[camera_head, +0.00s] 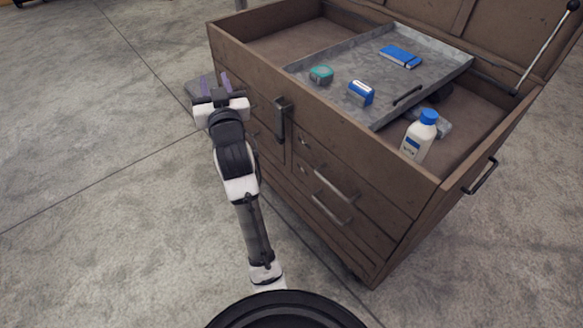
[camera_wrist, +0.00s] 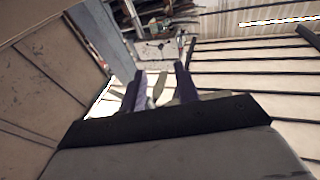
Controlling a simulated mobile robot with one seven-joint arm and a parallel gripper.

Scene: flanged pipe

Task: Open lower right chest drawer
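A brown chest (camera_head: 385,178) stands at the right in the head view with its lid up. Its front has drawers in a left and a right column. The lower right drawer (camera_head: 362,232) has a grey bar handle (camera_head: 326,210) and looks shut, flush with the front. A similar handle (camera_head: 335,183) sits just above it. My gripper (camera_head: 214,82) is beyond the chest's left front, away from the lower right handle. In the wrist view my gripper (camera_wrist: 160,88) has its two purple fingers apart with nothing clear between them.
A grey tray (camera_head: 440,65) in the open top holds a teal tape roll (camera_head: 321,74) and blue items. A white bottle (camera_head: 418,136) with a blue cap stands right of it. A side handle (camera_head: 480,176) sticks out at right. The concrete floor (camera_head: 100,220) at left is clear.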

